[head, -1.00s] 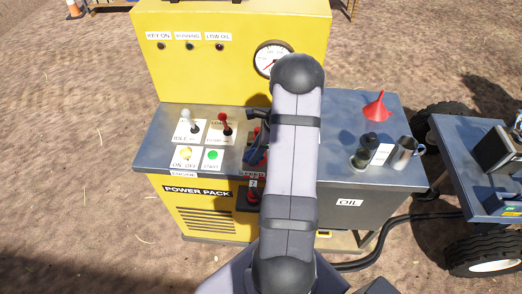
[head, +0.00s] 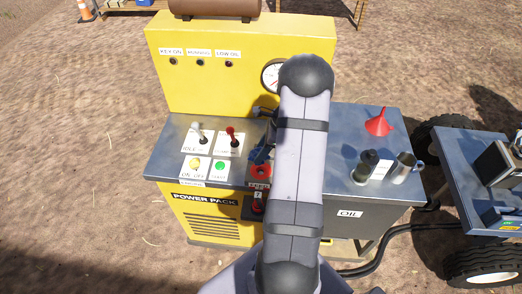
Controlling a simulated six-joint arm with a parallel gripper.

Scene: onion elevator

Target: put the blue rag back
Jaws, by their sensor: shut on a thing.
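The blue rag (head: 259,154) is a small dark-blue shape at the left edge of my arm, above the metal worktop near the red round fitting. My gripper (head: 267,141) is mostly hidden behind my own arm; only a dark bit shows at the arm's left side, right at the rag. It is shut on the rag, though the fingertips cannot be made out. Whether the rag touches the worktop cannot be told.
The yellow power pack (head: 240,65) stands behind the worktop with a gauge (head: 271,76). Two levers (head: 232,138) and buttons are left of the rag. A red funnel (head: 378,124), dark bottle (head: 366,165) and metal jug (head: 405,168) stand right. A cart (head: 480,180) is farther right.

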